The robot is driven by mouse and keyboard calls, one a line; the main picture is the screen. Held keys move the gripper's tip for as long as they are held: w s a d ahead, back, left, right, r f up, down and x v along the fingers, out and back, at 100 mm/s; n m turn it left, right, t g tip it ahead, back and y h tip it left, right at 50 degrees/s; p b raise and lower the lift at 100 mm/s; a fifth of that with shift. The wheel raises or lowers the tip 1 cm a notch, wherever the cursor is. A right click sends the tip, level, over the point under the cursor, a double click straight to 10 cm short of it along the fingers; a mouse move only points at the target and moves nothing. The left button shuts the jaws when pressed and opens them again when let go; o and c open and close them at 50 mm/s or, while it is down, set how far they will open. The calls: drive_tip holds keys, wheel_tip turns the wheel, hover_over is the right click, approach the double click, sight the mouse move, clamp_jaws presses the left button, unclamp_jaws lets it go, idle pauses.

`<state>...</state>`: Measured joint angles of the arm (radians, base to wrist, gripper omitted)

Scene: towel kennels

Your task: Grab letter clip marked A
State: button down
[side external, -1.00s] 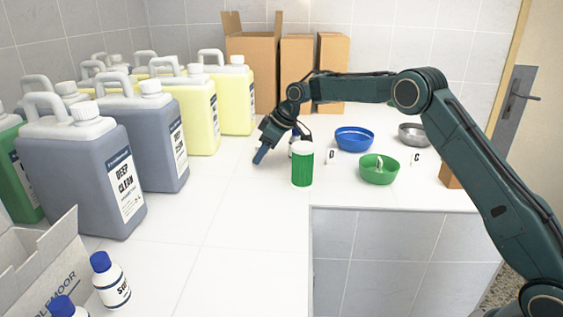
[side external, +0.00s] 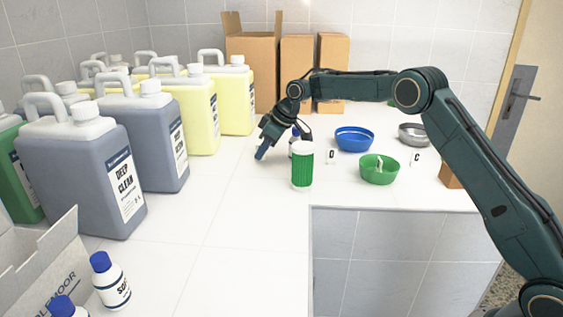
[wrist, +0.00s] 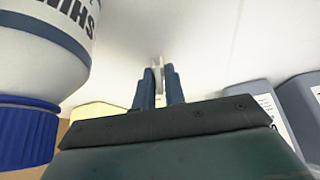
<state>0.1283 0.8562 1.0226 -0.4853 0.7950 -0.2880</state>
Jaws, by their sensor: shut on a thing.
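My gripper (side external: 261,153) is low over the white counter, left of the green tub, with its fingers pointing down. In the wrist view, my gripper (wrist: 158,85) has its two blue fingers closed on a small, thin white clip (wrist: 157,62). No letter can be read on it, and in the side view it cannot be made out. Two other white letter clips stand on the counter to the right: one marked D (side external: 331,157) and one marked C (side external: 416,159).
A green tub with a white lid (side external: 302,170) stands close right of my gripper. A blue-capped bottle (wrist: 60,45) is very near in the wrist view. Blue (side external: 355,143) and green (side external: 379,174) bowls are farther right.

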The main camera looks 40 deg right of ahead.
drive_tip(key=shift+r, duration=4.7)
drive_tip(key=shift+a, duration=0.1)
